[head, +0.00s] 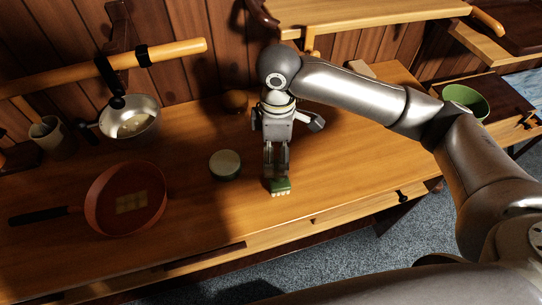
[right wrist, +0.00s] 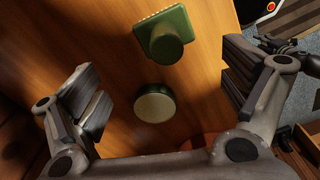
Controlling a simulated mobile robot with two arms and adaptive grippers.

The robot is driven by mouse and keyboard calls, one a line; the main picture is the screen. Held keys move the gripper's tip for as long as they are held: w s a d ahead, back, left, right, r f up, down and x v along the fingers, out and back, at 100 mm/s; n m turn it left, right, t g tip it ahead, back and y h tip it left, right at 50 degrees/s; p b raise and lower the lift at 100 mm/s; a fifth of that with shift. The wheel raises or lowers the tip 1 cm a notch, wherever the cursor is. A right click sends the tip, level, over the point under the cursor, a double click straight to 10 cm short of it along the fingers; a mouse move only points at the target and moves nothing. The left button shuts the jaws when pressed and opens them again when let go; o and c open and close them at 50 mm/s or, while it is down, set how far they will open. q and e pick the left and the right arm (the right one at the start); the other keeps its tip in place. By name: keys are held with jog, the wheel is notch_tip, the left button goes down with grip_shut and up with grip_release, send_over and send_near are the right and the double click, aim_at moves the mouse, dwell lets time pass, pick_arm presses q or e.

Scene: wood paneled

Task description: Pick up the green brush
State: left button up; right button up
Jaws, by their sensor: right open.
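The green brush (head: 280,187) lies on the wooden counter near its front edge, with pale bristles showing on the near side. In the right wrist view the brush (right wrist: 168,37) shows a squarish green body and a round green knob, near the top of the picture. My right gripper (head: 276,168) points down just above the brush in the head view. Its fingers are spread wide and empty in the right wrist view (right wrist: 168,92), with the brush beyond them and apart from them. My left gripper is not in view.
A round green tin with a pale lid (head: 225,165) stands left of the brush. A red pan (head: 156,212) and a metal pot (head: 131,119) are further left. A green bowl (head: 466,101) is at the far right. The counter right of the brush is clear.

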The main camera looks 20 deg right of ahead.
jog(key=shift+d+f, duration=0.1)
jog(key=shift+f, duration=0.2)
jog(key=shift+s+f, duration=0.35)
jog(key=shift+f, duration=0.1)
jog(key=f, duration=0.1)
jog(key=s+f, duration=0.1)
jog(key=f, duration=0.1)
jog(key=shift+p, duration=0.35)
jog(key=shift+w+f, duration=0.2)
jog(key=shift+f, duration=0.05)
jog(key=f+p, duration=0.1)
jog(key=f, duration=0.3)
jog(key=shift+d+f+p, duration=0.2)
jog(key=shift+p, duration=0.1)
jog(key=shift+f, duration=0.25)
jog(key=shift+w+f, duration=0.1)
jog(key=shift+c, duration=0.3)
jog(key=c, duration=1)
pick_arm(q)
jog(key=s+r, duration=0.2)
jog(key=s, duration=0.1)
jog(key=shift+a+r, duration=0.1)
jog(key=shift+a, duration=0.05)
pick_arm(e)
jog(key=shift+o, duration=0.2)
